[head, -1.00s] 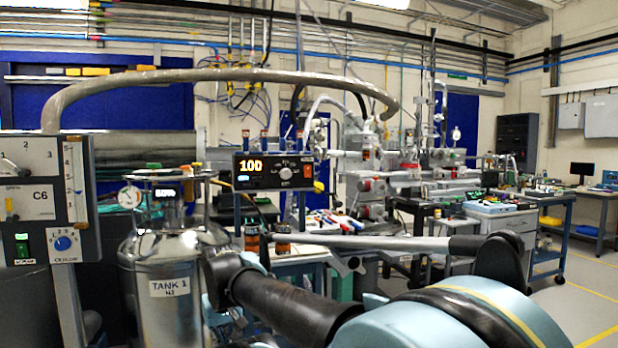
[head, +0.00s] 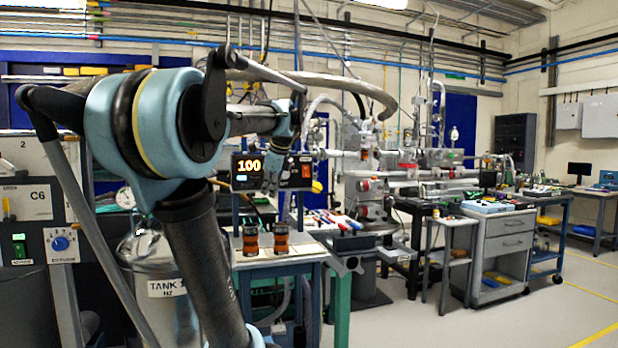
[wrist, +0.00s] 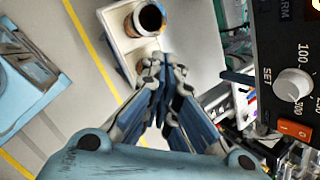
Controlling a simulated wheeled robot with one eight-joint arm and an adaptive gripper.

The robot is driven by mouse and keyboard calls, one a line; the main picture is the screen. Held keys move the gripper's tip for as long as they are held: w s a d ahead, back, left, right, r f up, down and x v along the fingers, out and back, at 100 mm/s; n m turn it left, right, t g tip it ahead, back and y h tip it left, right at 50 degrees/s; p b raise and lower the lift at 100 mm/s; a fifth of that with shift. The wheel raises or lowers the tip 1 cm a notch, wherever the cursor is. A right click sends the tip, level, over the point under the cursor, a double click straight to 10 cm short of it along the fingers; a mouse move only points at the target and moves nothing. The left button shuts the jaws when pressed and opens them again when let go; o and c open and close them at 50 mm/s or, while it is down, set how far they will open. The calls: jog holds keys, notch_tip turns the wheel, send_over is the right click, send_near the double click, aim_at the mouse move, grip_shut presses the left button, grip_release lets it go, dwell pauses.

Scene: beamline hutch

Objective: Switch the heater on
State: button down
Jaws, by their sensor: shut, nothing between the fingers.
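The heater controller is a black box (head: 240,186) on a stand above the small bench. Its orange display (head: 249,166) reads 100. In the wrist view the controller's front (wrist: 262,58) is at the right edge, with a white SET knob (wrist: 293,84) and an orange rocker switch (wrist: 295,130) below it. The switch also shows as a red patch in the head view (head: 306,171). My gripper (wrist: 163,78) is shut and empty, to the left of the knob and switch and apart from them. In the head view my arm's end covers the middle of the controller.
Two amber jars (head: 250,240) (head: 281,238) stand on the bench (head: 305,258) below the controller. A steel tank (head: 160,265) and the C6 panel (head: 35,240) are at the left. Pliers and hand tools (head: 335,222) lie behind the bench. The floor (head: 480,325) at right is clear.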

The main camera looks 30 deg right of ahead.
aim_at(309, 173)
jog(key=d+r+m+h, duration=0.1)
jog(key=d+r+m, duration=0.4)
jog(key=d, duration=0.4)
jog(key=d+r+m+t, duration=0.1)
jog(key=d+r+m, duration=0.5)
jog(key=d, duration=0.3)
jog(key=shift+s+d+r+m+t+h, duration=0.3)
jog(key=shift+s+r+h, duration=0.05)
jog(key=shift+r+h, duration=0.05)
jog(key=shift+w+d+r+x, duration=0.1)
jog(key=shift+w+r+x, duration=0.25)
jog(key=shift+x, duration=1.8)
jog(key=shift+w+d+r+x, duration=0.1)
jog(key=shift+w+r+x, duration=0.2)
jog(key=shift+x, duration=1.85)
jog(key=shift+w+d+r+x, duration=0.1)
jog(key=shift+w+r+x, duration=0.25)
jog(key=shift+x, duration=1.8)
jog(key=shift+f, duration=0.1)
